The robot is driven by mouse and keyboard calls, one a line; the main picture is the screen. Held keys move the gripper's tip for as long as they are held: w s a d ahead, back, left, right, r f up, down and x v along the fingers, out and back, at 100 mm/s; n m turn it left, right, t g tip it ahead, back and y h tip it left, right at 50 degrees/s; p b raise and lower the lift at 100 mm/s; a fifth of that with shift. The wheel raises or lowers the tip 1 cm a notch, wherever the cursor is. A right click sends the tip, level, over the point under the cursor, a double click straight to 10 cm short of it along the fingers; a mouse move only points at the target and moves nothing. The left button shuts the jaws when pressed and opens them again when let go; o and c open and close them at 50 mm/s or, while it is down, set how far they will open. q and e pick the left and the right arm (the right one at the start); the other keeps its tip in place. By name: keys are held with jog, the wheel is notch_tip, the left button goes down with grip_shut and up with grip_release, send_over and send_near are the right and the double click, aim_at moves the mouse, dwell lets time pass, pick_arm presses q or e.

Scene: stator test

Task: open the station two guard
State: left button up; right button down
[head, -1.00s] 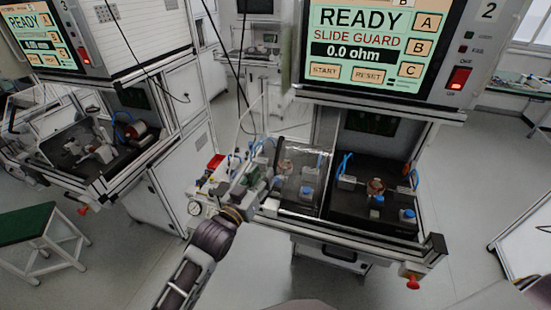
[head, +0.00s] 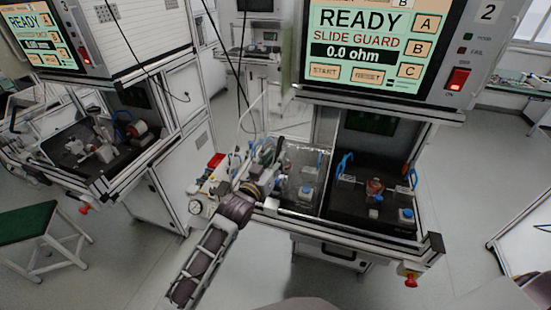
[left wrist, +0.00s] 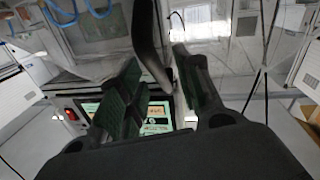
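The station two guard (head: 306,172) is a clear panel over the left half of the station two bench; the right half is uncovered. My left gripper (head: 270,152) is at the left end of the guard, its fingertips hard to make out in the head view. In the left wrist view, the fingers of my left gripper (left wrist: 160,90) stand apart. A dark upright bar (left wrist: 148,40), possibly the guard's handle, shows between them; I cannot tell whether they touch it. My right gripper is not in view.
The station two screen (head: 368,45) reads READY and SLIDE GUARD above the bench. Blue-topped fixtures and a copper-coloured part (head: 374,187) sit on the uncovered black bed (head: 350,212). A red knob (head: 411,281) sticks out at the front right corner. Another station stands at left.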

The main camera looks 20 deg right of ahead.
pick_arm(q)
jog(key=shift+w+d, duration=0.3)
grip_shut()
dwell(0.3)
